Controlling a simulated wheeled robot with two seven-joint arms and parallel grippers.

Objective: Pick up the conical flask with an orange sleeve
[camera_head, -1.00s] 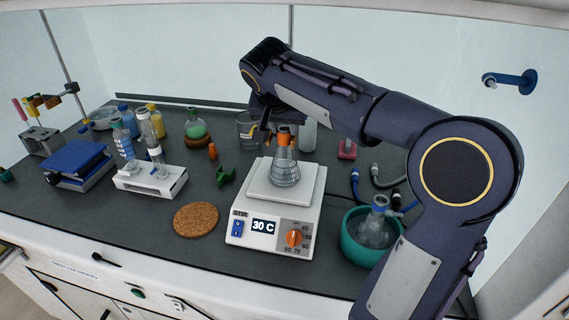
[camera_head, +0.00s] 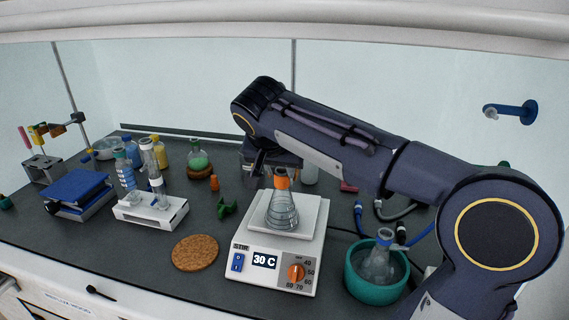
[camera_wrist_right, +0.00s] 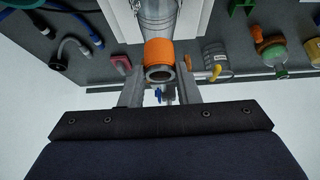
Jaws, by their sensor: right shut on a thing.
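The conical flask (camera_head: 283,212) with an orange sleeve (camera_head: 281,180) on its neck stands upright over the white top plate of the stirrer hotplate (camera_head: 312,249). I cannot tell whether its base touches the plate. My right gripper (camera_wrist_right: 160,85) is shut on the flask at its neck; in the wrist view its fingers lie either side of the flask's mouth, with the orange sleeve (camera_wrist_right: 159,50) just beyond. In the head view the arm partly hides the gripper behind the flask. My left gripper is not in view.
A teal bowl (camera_head: 364,289) holding a flask stands right of the hotplate. A cork mat (camera_head: 195,252), a white stand (camera_head: 150,209) and a green-filled flask (camera_head: 198,162) are to the left. Hoses lie behind the bowl. The bench in front of the mat is clear.

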